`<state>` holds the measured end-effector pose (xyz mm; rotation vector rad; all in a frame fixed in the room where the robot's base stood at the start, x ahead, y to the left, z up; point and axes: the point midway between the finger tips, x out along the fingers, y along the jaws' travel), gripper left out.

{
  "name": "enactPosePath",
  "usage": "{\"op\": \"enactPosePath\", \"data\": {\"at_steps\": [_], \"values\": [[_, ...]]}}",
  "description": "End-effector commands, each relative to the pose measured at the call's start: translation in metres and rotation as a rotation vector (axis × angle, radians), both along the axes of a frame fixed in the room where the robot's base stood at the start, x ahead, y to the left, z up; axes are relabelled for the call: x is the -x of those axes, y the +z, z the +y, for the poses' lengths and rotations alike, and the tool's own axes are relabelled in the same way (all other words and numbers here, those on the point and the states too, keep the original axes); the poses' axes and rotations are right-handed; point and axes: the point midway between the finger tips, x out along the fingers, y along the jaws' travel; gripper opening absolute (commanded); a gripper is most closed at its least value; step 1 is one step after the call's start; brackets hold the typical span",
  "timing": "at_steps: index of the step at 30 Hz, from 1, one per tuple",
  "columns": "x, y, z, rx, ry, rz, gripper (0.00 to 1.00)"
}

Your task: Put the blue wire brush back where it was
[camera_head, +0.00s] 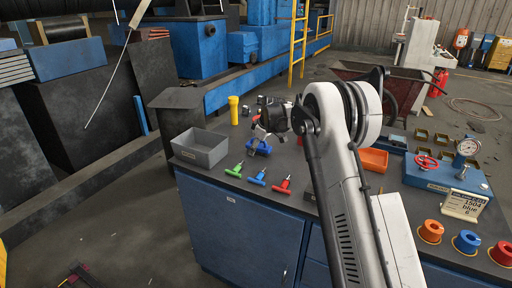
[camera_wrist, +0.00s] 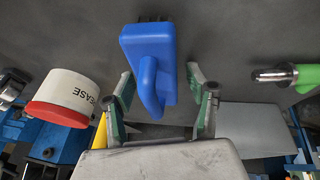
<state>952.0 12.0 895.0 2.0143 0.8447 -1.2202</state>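The blue wire brush (camera_wrist: 150,52) is in the middle of the wrist view, with dark bristles just showing at its top edge. Its curved blue handle points toward my gripper (camera_wrist: 160,80). The two green-edged fingers stand apart, one on each side of the handle, with visible gaps, so my gripper is open around it. In the head view the blue brush (camera_head: 260,147) is on the dark bench top, right below my gripper (camera_head: 262,134), which partly covers it.
A grey bin (camera_head: 200,149) stands left of the brush. Green (camera_head: 235,169), blue (camera_head: 257,178) and red (camera_head: 284,186) T-handle tools lie in front. A yellow flashlight (camera_head: 233,109) stands behind. A white-and-red grease can (camera_wrist: 68,97) is near one finger. An orange tray (camera_head: 374,159) lies to the right.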

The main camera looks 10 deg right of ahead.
Motion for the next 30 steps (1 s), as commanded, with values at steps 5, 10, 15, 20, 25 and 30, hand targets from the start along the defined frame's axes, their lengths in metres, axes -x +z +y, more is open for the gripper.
{"op": "enactPosePath", "data": {"at_steps": [5, 10, 15, 20, 25, 30], "values": [[0.0, 0.0, 0.0, 0.0, 0.0, 0.0, 0.52], [0.001, 0.008, -0.001, 0.0, 0.0, 0.0, 0.52], [0.011, 0.031, -0.006, 0.0, 0.0, 0.0, 0.52], [0.024, 0.061, -0.013, 0.0, -0.001, 0.0, 0.52], [0.035, 0.089, -0.019, 0.0, -0.001, 0.0, 0.52], [0.041, 0.106, -0.023, 0.0, 0.0, 0.0, 0.52]]}}
